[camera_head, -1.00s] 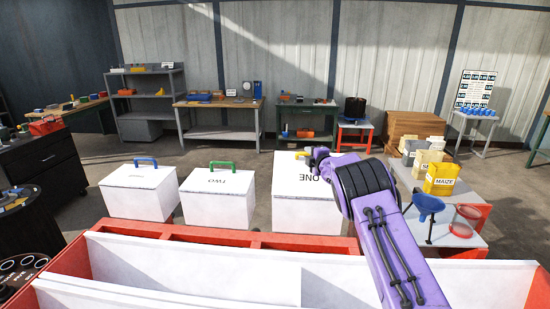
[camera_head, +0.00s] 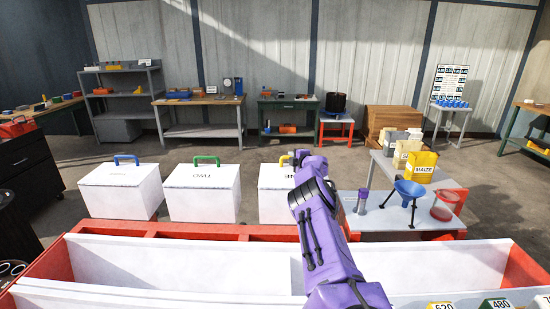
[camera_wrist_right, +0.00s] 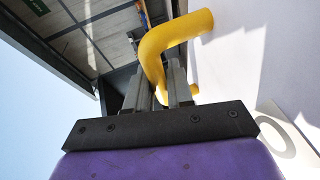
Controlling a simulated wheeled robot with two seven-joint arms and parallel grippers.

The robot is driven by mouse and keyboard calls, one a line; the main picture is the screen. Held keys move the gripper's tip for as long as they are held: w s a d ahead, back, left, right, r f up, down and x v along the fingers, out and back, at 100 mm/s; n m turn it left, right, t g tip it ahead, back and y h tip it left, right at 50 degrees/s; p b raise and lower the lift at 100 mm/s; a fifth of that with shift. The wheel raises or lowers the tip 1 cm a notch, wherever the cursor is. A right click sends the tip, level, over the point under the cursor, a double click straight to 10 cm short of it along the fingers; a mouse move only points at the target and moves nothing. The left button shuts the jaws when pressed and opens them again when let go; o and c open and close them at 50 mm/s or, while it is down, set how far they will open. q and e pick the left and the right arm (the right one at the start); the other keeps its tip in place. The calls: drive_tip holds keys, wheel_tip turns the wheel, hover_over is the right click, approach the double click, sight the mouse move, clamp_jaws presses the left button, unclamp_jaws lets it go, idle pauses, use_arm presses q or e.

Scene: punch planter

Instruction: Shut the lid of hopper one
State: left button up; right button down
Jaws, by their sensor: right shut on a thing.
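Hopper one (camera_head: 272,207) is a white box, partly hidden behind my right arm. Its white lid (camera_head: 272,178) looks level with the lids beside it; I see no gap, but my arm covers its right side. Its yellow handle (camera_head: 284,160) shows at the back of the lid. My right gripper (camera_head: 299,157) is at this handle, its fingers hidden in the head view. In the right wrist view, the right gripper (camera_wrist_right: 165,85) is shut on the yellow bent handle (camera_wrist_right: 180,32), with a pale surface close by on the right. My left gripper is not in view.
Hopper two (camera_head: 202,195), with a green handle, and a blue-handled hopper (camera_head: 122,192) stand to the left, lids down. A red-edged white trough (camera_head: 180,262) lies in front. A blue funnel (camera_head: 409,188) and a maize bag (camera_head: 422,167) stand on the right.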

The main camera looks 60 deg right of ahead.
drive_tip(key=shift+d+f, duration=0.1)
drive_tip(key=shift+f, duration=0.1)
idle(0.3)
drive_tip(key=c, duration=1.1)
unclamp_jaws()
drive_tip(key=shift+d+f, duration=0.1)
drive_tip(key=shift+f, duration=0.05)
drive_tip(key=shift+v, duration=0.75)
drive_tip(key=v, duration=0.9)
drive_tip(key=shift+b, duration=0.3)
